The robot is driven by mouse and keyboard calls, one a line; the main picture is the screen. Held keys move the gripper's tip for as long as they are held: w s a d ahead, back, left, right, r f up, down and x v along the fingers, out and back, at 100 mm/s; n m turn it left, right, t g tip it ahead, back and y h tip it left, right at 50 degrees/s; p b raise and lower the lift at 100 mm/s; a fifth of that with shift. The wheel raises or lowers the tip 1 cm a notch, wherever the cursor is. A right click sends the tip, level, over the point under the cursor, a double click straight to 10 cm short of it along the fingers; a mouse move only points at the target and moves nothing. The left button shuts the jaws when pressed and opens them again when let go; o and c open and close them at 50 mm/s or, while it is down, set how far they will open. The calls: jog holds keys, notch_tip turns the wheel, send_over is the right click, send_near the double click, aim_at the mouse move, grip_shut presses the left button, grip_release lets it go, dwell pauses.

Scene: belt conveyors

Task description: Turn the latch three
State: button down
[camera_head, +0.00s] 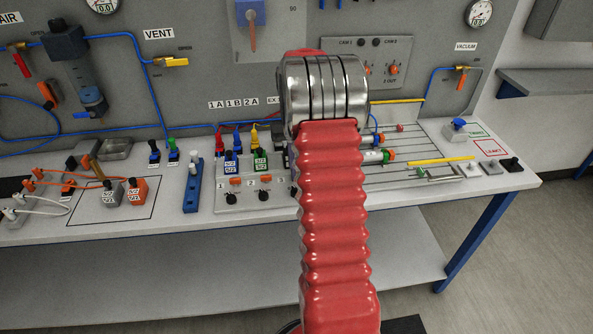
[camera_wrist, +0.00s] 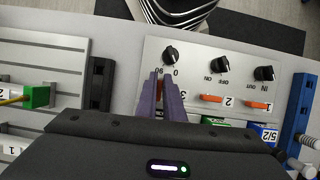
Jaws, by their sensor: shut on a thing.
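The panel of latches and knobs (camera_head: 248,207) stands on the bench and also fills the upper right of the wrist view (camera_wrist: 200,80). Orange latch one (camera_wrist: 257,105) and orange latch two (camera_wrist: 211,98) lie in a row, each by its number. My gripper (camera_wrist: 163,80) points at the third place of that row, just below the black knob (camera_wrist: 170,54) marked 0 and 90. In the head view my red arm hides the gripper and that spot.
Coloured valve blocks with plugs, one of them blue (camera_head: 231,165), stand directly behind the panel. A blue upright block (camera_head: 193,187) stands to its left. A slotted plate with cylinders (camera_head: 385,139) lies right of my arm. Hoses and gauges line the back wall.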

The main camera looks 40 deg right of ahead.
jog(key=shift+w+r, duration=0.15)
jog(key=c, duration=2.2)
grip_release()
jog(key=shift+o, duration=0.2)
jog(key=v, duration=1.3)
jog(key=shift+r, duration=0.25)
jog(key=shift+w, duration=0.1)
